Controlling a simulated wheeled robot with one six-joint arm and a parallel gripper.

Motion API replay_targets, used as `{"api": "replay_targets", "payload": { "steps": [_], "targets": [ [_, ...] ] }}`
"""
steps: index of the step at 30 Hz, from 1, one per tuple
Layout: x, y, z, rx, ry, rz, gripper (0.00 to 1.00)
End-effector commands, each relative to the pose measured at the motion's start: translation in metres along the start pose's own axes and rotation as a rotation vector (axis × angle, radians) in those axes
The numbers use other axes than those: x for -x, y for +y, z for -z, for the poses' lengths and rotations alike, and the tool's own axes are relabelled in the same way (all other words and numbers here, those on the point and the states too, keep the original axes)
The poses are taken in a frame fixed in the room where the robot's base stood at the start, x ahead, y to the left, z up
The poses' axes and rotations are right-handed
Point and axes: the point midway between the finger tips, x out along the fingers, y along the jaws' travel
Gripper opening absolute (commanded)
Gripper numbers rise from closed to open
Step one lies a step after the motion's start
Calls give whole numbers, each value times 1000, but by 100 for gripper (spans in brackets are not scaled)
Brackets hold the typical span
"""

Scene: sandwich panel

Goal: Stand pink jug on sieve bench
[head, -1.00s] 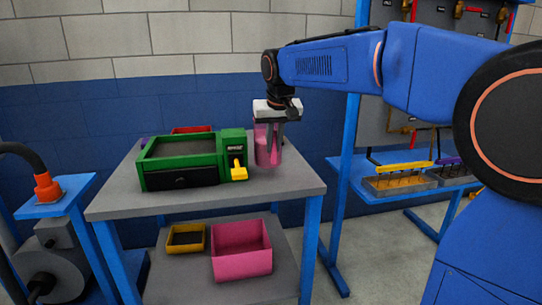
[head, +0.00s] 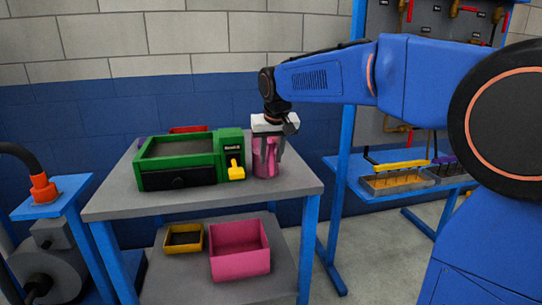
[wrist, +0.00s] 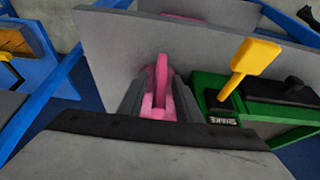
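The pink jug (head: 267,166) stands upright on the grey top of the sieve bench (head: 205,199), just right of the green sieve shaker (head: 180,160). My gripper (head: 269,156) is over the jug from above, its two fingers spread with pink showing between them. In the wrist view, the jug's handle (wrist: 161,80) rises between the two grey fingers (wrist: 158,97), with narrow gaps beside its upper part. The jug's body is partly hidden by the gripper. The jug's base appears to rest on the bench top.
The shaker's yellow lever (head: 236,171) is close to the jug's left side. A pink bin (head: 240,262) and a yellow bin (head: 184,239) sit on the lower shelf. The bench's front right corner is clear. A blue rack stand (head: 345,180) is at right.

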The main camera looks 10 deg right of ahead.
Motion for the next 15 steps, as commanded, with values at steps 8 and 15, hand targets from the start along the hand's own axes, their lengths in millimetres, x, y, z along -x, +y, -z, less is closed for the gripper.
{"api": "replay_targets", "payload": {
  "steps": [8,15],
  "targets": [
    [13,0,1,0,2,0,31],
    [56,0,1,0,4,1,31]
  ]
}}
